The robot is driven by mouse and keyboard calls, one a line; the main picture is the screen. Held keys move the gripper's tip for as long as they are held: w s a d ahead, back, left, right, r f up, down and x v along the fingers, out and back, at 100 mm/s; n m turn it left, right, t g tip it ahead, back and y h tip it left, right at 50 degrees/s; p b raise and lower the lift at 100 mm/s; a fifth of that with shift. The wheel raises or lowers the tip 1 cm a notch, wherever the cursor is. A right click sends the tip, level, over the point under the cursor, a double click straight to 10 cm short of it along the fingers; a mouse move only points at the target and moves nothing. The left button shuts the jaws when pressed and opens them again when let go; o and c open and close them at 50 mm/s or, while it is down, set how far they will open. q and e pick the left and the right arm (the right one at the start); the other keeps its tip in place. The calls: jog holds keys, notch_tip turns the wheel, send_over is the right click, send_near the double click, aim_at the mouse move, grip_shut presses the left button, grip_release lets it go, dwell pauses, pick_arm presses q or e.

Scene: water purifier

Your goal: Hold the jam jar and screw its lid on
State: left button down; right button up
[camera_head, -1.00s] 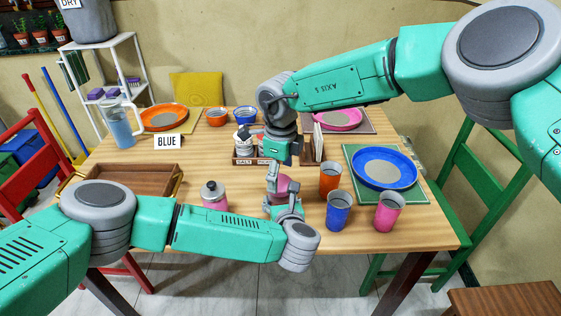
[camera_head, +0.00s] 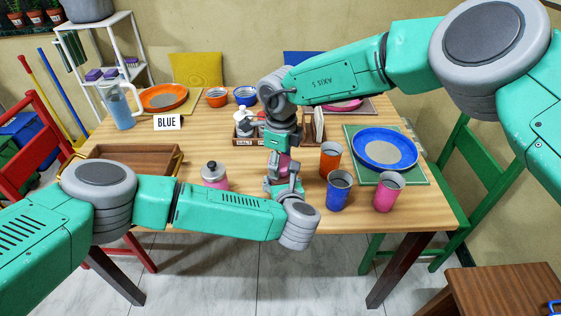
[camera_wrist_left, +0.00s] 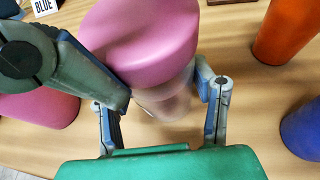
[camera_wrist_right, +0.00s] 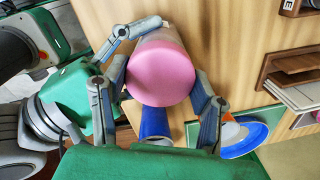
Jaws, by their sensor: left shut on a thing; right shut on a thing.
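A pink lid (camera_wrist_left: 140,40) is on top of a clear jar (camera_wrist_left: 168,98) with pinkish contents in the left wrist view. I cannot tell how tightly it is seated. My left gripper (camera_wrist_left: 165,100) is shut around the jar's body and holds it over the table's front middle. My right gripper (camera_wrist_right: 158,98) is shut on the lid from above; the lid (camera_wrist_right: 160,78) lies between its fingers in the right wrist view. In the head view the lid shows as a small pink patch (camera_head: 284,166), and the jar is mostly hidden by my grippers.
Orange (camera_head: 331,160), blue (camera_head: 339,192) and pink (camera_head: 388,192) cups stand close to the right. A condiment rack (camera_head: 244,138) is behind, and a wooden tray (camera_head: 130,158) is further left.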

jog(key=o, duration=1.4)
jog(key=shift+c, duration=0.2)
notch_tip(320, 180, up, 12)
jog(key=shift+s, duration=0.35)
jog(key=shift+d+f, duration=0.1)
pick_arm(q)
jog(key=c, duration=0.6)
grip_release()
jog(key=shift+o, duration=0.2)
jog(key=shift+s, duration=0.1)
